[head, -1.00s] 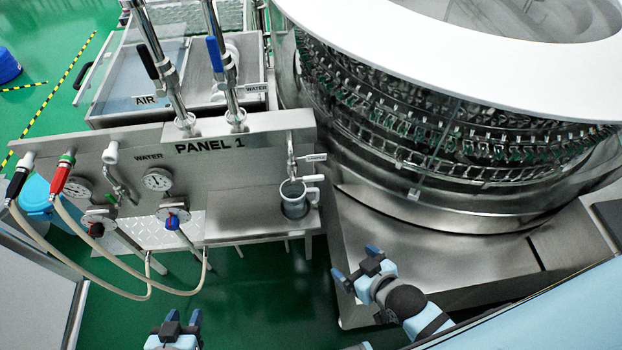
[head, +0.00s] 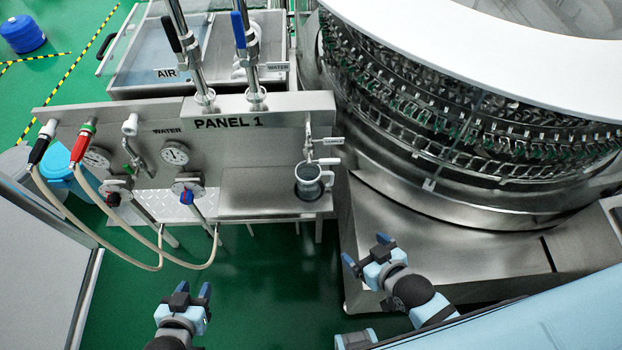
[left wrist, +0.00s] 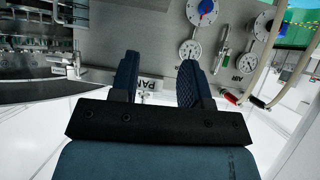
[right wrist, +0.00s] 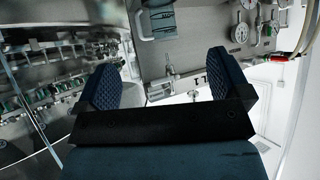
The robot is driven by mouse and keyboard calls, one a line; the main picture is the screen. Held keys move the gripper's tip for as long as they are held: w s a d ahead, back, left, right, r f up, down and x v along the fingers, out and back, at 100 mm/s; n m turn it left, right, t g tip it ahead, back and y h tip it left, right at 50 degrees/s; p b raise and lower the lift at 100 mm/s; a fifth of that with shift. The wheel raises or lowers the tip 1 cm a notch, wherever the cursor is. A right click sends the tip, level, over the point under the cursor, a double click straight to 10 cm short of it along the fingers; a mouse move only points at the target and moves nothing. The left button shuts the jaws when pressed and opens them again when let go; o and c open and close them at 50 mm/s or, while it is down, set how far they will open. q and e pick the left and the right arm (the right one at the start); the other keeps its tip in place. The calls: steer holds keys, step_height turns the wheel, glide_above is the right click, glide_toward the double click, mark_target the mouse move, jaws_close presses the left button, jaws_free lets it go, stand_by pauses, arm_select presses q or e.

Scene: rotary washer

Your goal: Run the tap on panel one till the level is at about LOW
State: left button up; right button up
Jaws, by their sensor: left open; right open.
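The panel (head: 228,150) marked PANEL 1 stands left of the round washer. At its right end is a small tap (head: 308,145) with a label too small to read. A grey jug (head: 308,182) with a white handle stands on the shelf under the tap. No LOW mark or water level can be read. My left gripper (head: 193,290) is open and empty, in front of the panel and well apart from it. My right gripper (head: 365,252) is open and empty, to the right of and nearer than the jug. The jug also shows in the right wrist view (right wrist: 160,20).
The washer (head: 480,150) and its metal base (head: 420,240) fill the right side. Hoses (head: 125,240) hang from the panel's left end. Green floor (head: 265,290) is clear between my grippers.

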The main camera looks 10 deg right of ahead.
steer(key=shift+r, duration=0.1)
steer(key=shift+w, duration=0.1)
steer(key=c, duration=0.5)
steer(key=b, duration=0.1)
steer(key=w+m+b, duration=0.1)
steer(key=w+d+m+y+b, duration=0.1)
steer(key=b, duration=0.1)
steer(key=shift+w+f+t, duration=0.15)
steer(key=shift+f+t, duration=0.15)
steer(key=shift+f, duration=0.1)
steer(key=c, duration=0.4)
steer(key=m+t+y+b, duration=0.3)
steer(key=m+y+b, duration=0.2)
steer(key=m+b, duration=0.7)
glide_toward(333, 163)
steer(key=shift+y, duration=0.3)
steer(key=p+x, duration=0.4)
steer(key=x, duration=0.5)
steer(key=shift+w+f, duration=0.15)
steer(key=shift+w, duration=0.25)
steer(key=shift+c, duration=0.2)
steer(key=shift+w+a+f+p, duration=0.1)
steer(key=shift+w+a+p, duration=0.25)
steer(key=shift+w, duration=0.1)
arm_select(q)
step_height(333, 163, down, 11)
steer(key=shift+d+r, duration=0.2)
steer(key=shift+d, duration=0.05)
